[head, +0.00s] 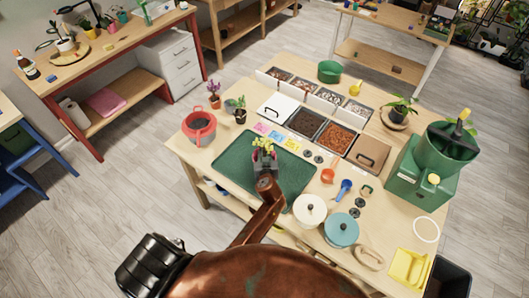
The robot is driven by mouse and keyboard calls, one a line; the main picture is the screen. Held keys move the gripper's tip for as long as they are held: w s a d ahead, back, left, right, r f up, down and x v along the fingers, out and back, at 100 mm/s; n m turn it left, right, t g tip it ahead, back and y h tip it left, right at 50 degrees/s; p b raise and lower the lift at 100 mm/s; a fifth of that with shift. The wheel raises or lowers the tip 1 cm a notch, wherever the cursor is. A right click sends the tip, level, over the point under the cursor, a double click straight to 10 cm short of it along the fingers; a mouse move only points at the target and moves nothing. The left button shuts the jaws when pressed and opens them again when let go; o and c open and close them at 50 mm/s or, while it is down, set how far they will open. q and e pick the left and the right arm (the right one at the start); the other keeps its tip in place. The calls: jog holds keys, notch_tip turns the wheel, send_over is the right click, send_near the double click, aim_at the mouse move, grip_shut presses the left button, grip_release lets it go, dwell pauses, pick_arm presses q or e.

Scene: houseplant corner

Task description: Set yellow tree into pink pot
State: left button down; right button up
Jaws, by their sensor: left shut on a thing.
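The yellow tree (264,145), a small plant with yellow-green leaves, shows over the dark green mat (236,168) in the middle of the workbench. My left gripper (264,162) is shut on the tree's lower part, which the fingers hide. A little pink shows by the fingers, but I cannot tell whether it is the pink pot. I cannot tell whether the tree touches anything below. My right gripper is not in view.
A red bowl (199,127) and potted plants (240,113) stand left of the mat. Soil bins (307,122) lie behind it. White (309,212) and teal (341,232) lidded pots stand at the front right. A green machine (425,180) stands at the right.

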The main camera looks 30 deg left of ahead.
pick_arm(q)
jog(key=shift+s, duration=0.1)
dwell(0.6)
jog(key=shift+f+b, duration=0.5)
jog(key=shift+b, duration=0.15)
jog(key=c, duration=1.9)
grip_release()
jog(key=shift+c, duration=0.2)
jog(key=shift+o, duration=0.2)
jog(key=shift+r, duration=0.1)
notch_tip(320, 180, up, 10)
jog(key=shift+f, duration=0.1)
